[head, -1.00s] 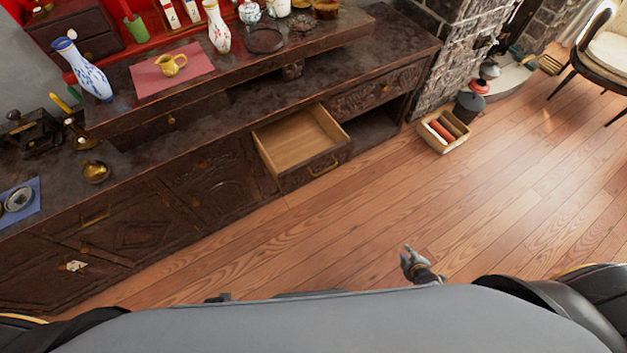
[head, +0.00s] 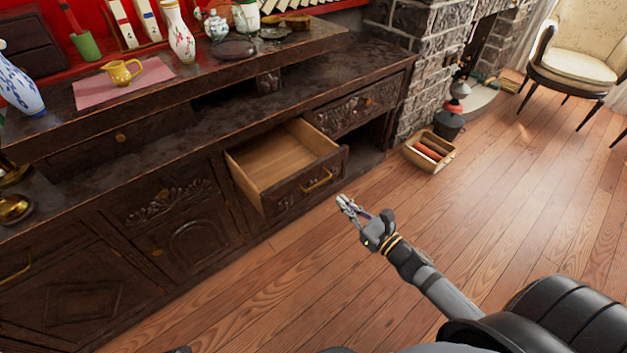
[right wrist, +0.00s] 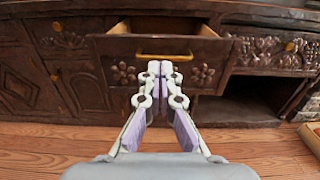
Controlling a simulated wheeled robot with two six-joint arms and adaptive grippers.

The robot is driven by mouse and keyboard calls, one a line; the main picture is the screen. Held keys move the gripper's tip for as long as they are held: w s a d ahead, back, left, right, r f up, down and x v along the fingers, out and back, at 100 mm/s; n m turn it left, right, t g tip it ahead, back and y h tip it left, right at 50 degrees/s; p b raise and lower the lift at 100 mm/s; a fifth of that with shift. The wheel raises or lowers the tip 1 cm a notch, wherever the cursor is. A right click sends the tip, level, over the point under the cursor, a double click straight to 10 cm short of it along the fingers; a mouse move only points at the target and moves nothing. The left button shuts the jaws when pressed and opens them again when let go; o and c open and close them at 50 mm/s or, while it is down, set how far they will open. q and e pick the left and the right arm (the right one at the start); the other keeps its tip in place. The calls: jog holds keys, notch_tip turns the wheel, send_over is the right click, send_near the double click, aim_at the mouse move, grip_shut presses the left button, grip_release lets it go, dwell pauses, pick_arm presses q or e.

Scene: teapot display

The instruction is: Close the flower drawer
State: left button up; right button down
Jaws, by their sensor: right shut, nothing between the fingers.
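The flower drawer (head: 318,184) is pulled out of the dark wooden cabinet. Its inside is bare light wood, and its carved front has a gold handle. In the right wrist view the drawer front (right wrist: 196,72) shows carved flowers and the gold handle (right wrist: 160,57). My right gripper (head: 343,200) is shut and empty, in front of the drawer and a little below and right of its handle in the head view. In the right wrist view the closed fingertips (right wrist: 160,68) overlap the front just under the handle; I cannot tell whether they touch. My left gripper is not in view.
A closed carved drawer (head: 352,108) and an open dark niche (head: 366,150) lie right of the open drawer. A wooden box (head: 430,151) stands on the floor by the stone fireplace. A yellow jug (head: 122,72) and vases stand on the cabinet. The wooden floor in front is clear.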

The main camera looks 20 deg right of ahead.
jog(key=w, duration=0.2)
jog(key=p, duration=0.3)
send_near(308, 171)
jog(key=x, duration=0.6)
jog(key=shift+r+p, duration=0.15)
jog(key=shift+p, duration=0.15)
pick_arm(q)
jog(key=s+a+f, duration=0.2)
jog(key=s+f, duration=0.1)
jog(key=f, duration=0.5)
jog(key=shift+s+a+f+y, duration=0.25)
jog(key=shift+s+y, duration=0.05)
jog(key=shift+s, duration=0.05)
pick_arm(e)
jog(key=shift+w+a, duration=0.15)
jog(key=shift+w, duration=0.3)
